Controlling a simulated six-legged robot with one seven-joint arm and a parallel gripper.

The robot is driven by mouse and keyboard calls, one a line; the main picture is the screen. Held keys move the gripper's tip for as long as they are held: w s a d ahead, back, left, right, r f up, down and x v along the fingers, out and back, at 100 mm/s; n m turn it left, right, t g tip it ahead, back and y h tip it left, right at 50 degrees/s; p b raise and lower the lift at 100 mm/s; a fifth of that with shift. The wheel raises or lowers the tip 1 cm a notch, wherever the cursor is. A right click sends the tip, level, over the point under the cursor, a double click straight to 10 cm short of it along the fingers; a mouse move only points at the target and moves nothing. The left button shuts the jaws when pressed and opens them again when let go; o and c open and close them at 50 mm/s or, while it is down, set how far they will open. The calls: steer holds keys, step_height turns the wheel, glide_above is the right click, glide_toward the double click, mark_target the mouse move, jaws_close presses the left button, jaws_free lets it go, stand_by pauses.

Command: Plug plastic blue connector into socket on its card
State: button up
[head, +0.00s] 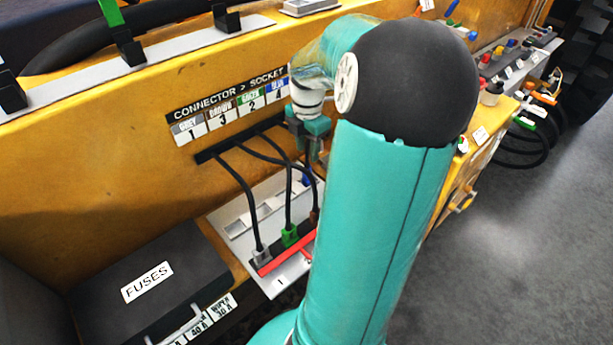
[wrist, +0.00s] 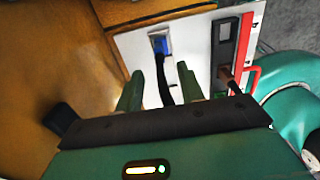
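The blue connector (head: 306,180) sits at the back right of the white panel, in line with a row of pale slots. In the wrist view the blue connector (wrist: 162,46) lies just beyond my fingertips, its black cable running back between the fingers. My gripper (wrist: 160,72) is open, fingers apart on either side of the cable. In the head view my gripper (head: 312,148) is above the panel's back right, partly hidden by my arm. The card (head: 230,102) on the yellow wall pairs grey 1, brown 3, green 2, blue 4. Socket 4 is not clearly visible.
Grey (head: 262,256), green (head: 290,236) and brown (head: 314,216) connectors stand along the panel's front row beside a red bar (head: 286,254). Their black cables arch from a wall slot (head: 240,138). A black fuse box (head: 150,280) stands left. Yellow wall rises behind.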

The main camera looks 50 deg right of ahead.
mark_target(307, 167)
step_height(307, 167, down, 8)
stand_by(0.5)
steer(key=shift+c, duration=0.5)
jaws_close()
